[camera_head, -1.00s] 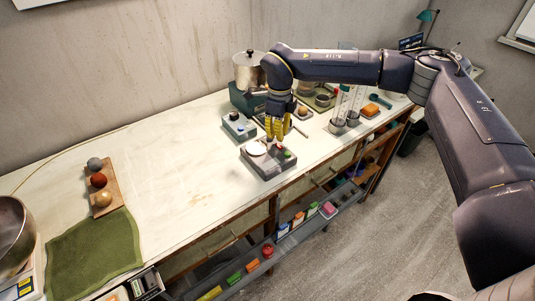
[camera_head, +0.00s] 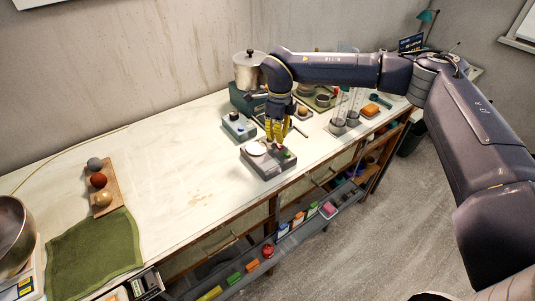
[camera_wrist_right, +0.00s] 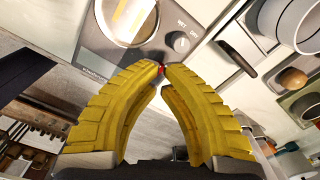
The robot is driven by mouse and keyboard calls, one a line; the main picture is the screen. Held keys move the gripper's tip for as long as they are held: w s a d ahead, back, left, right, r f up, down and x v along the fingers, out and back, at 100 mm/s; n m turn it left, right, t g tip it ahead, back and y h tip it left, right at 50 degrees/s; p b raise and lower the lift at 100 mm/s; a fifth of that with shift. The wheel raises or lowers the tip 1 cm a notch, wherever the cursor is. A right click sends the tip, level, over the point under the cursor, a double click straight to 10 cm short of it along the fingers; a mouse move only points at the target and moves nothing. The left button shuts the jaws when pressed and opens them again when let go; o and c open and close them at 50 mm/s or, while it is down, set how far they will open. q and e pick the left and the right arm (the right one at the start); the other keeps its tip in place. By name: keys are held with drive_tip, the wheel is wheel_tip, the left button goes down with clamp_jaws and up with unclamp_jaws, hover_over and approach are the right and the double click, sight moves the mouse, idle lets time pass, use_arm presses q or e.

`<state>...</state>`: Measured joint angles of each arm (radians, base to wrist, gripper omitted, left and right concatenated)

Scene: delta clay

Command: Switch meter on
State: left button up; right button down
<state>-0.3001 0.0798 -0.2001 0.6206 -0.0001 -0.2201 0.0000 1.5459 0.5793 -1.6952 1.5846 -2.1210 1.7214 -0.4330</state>
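The meter is a grey box (camera_head: 268,171) with a pale round dial, near the front edge of the bench. In the right wrist view the meter (camera_wrist_right: 98,58) shows its round dial and a grey knob (camera_wrist_right: 181,42) marked WET and DRY. My right gripper (camera_head: 278,146) has yellow fingers and points down at the meter's top. In the wrist view its fingertips (camera_wrist_right: 161,66) are nearly together by the meter's edge. A small red part (camera_wrist_right: 161,70) shows between them; I cannot tell whether it is gripped. My left gripper is not in view.
A smaller box with a blue knob (camera_head: 239,127) stands behind the meter, with a metal pot (camera_head: 249,69) further back.

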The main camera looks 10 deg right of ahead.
sight(278, 144)
drive_tip(key=shift+f, duration=1.85)
idle(1.1)
drive_tip(key=shift+r, duration=0.1)
drive_tip(key=shift+r, duration=3.4)
